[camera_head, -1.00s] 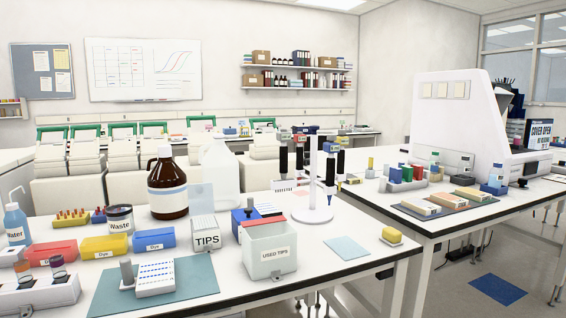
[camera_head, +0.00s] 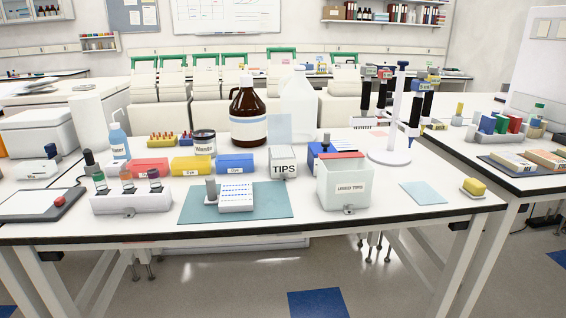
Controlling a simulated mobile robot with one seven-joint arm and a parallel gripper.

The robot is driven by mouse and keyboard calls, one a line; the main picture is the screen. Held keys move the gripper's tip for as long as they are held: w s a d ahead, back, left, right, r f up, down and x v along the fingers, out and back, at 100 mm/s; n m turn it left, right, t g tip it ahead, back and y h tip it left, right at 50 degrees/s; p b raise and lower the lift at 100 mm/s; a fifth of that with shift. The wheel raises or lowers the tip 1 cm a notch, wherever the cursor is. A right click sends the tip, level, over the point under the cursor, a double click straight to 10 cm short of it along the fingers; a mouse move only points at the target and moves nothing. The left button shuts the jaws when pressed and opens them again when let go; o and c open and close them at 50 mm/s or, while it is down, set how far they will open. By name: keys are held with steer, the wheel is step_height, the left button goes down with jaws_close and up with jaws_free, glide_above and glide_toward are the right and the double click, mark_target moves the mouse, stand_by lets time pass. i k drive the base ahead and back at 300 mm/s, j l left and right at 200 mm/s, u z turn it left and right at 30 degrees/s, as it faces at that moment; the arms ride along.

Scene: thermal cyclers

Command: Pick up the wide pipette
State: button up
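A white pipette stand (camera_head: 398,110) with a round base stands on the right part of the near bench. Several dark-handled pipettes hang upright around it. The leftmost hanging pipette (camera_head: 365,96) appears to have a broad light lower end, so it may be the wide one, but it is too small here to be sure. A second dark-handled pipette (camera_head: 382,94) hangs close beside it. Others hang to the right of the post, partly overlapping. My gripper is not in view.
The used tips box (camera_head: 345,188) and tips box (camera_head: 284,165) stand in front and left of the stand. A brown bottle (camera_head: 248,112) and clear jug (camera_head: 298,100) are behind. A blue pad (camera_head: 424,193) and yellow sponge (camera_head: 473,187) lie at front right. Floor is clear before the bench.

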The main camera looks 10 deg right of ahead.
mark_target(369, 71)
steer(key=i+l+z, duration=0.35)
steer(key=l, duration=0.3)
steer(key=i+l+z, duration=0.35)
steer(key=l, duration=0.2)
steer(key=i+l+z, duration=0.35)
steer(key=i+l, duration=0.05)
steer(key=i, duration=0.1)
